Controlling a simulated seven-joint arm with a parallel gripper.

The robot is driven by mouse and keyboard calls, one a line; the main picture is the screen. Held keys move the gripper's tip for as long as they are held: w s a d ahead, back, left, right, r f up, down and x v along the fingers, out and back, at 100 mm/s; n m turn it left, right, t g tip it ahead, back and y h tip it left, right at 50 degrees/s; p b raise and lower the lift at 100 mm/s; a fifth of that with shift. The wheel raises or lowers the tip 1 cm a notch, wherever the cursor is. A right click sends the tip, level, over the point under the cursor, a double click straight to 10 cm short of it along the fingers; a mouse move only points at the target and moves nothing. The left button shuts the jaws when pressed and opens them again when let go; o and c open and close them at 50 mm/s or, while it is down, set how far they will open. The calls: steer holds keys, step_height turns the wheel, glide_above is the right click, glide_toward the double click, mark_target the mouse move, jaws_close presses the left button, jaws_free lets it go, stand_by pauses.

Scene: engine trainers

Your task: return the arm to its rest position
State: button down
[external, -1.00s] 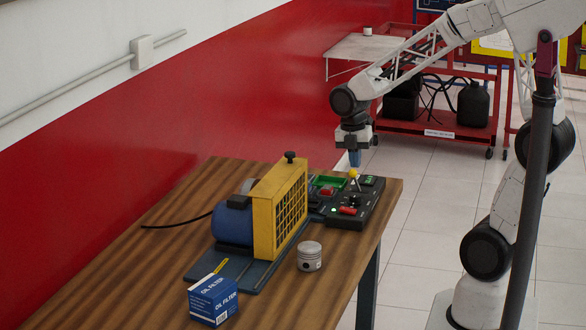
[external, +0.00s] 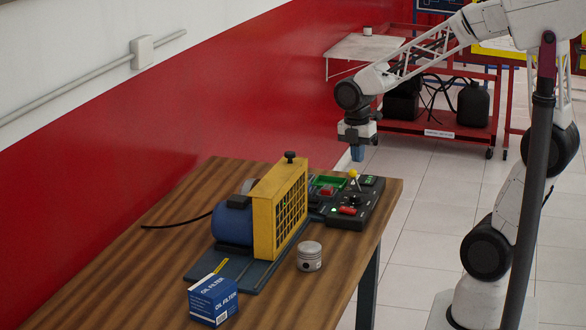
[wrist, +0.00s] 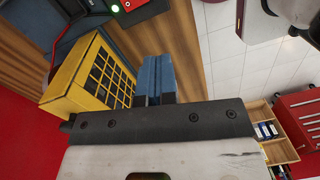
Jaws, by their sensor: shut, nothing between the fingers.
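My gripper (external: 357,154) hangs pointing down above the far end of the wooden table, over the black control panel (external: 345,222) and clear of it. Its blue fingers are together with nothing between them; they also show in the wrist view (wrist: 157,78). The panel carries a yellow-knobbed lever (external: 353,174), a red knob and green lights. The fingertips are a little above the yellow knob and apart from it.
A yellow guard (external: 279,212) with a blue motor (external: 233,222) stands on the wooden table (external: 150,262). A piston (external: 310,257) and an oil filter box (external: 213,300) are in front. A red cart (external: 440,128) stands behind. A dark post (external: 530,200) stands at right.

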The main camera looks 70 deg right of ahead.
steer(key=s+a+r+m+t, duration=0.1)
steer(key=s+a+r+m, duration=0.2)
steer(key=s+a+m, duration=0.3)
steer(key=s+a+r+m+t, duration=0.2)
steer(key=s+a+r+m, duration=0.1)
steer(key=s+a+m, duration=0.3)
steer(key=shift+s+a+m, duration=0.3)
steer(key=shift+a+m, duration=0.8)
steer(key=shift+m, duration=0.9)
steer(key=c, duration=1.8)
jaws_free()
